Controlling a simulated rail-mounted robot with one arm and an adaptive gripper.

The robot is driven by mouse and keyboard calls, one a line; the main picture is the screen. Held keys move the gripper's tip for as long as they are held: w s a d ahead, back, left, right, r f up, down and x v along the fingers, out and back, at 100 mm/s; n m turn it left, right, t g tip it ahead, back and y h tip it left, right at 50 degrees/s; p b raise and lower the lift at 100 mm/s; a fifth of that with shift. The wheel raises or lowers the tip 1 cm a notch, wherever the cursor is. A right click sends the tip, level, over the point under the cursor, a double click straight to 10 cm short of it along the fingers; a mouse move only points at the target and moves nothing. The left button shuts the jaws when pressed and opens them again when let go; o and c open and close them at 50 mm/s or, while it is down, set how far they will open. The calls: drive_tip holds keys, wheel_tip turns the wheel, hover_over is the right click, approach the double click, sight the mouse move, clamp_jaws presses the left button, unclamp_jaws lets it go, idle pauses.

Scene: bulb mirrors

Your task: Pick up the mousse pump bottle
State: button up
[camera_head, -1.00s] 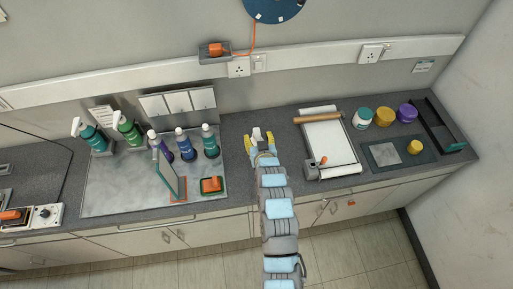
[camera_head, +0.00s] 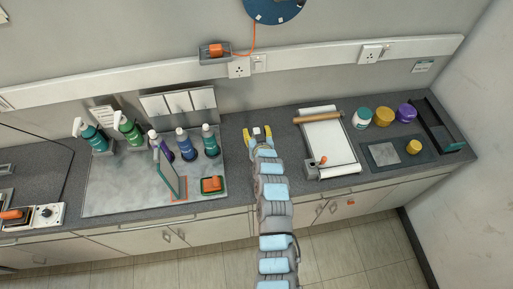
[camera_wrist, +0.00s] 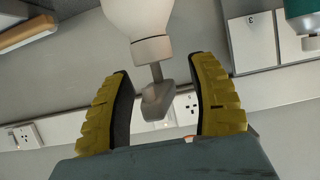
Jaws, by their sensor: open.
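A white bottle with a white collar and grey pump head, which I take for the mousse pump bottle (camera_wrist: 138,16), shows upside down at the top of the wrist view. Its pump head (camera_wrist: 158,99) appears between the two yellow finger pads of my gripper (camera_wrist: 160,85), with gaps on both sides. In the head view, my gripper (camera_head: 258,136) is open over the middle of the counter. A small white part of the bottle (camera_head: 257,131) shows between the fingertips; the rest is hidden by my gripper and arm.
A white board (camera_head: 326,145) with a wooden roller (camera_head: 318,117) lies right. Lidded jars (camera_head: 384,117) stand farther right. Wall sockets (camera_head: 239,68) are behind.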

clamp_jaws()
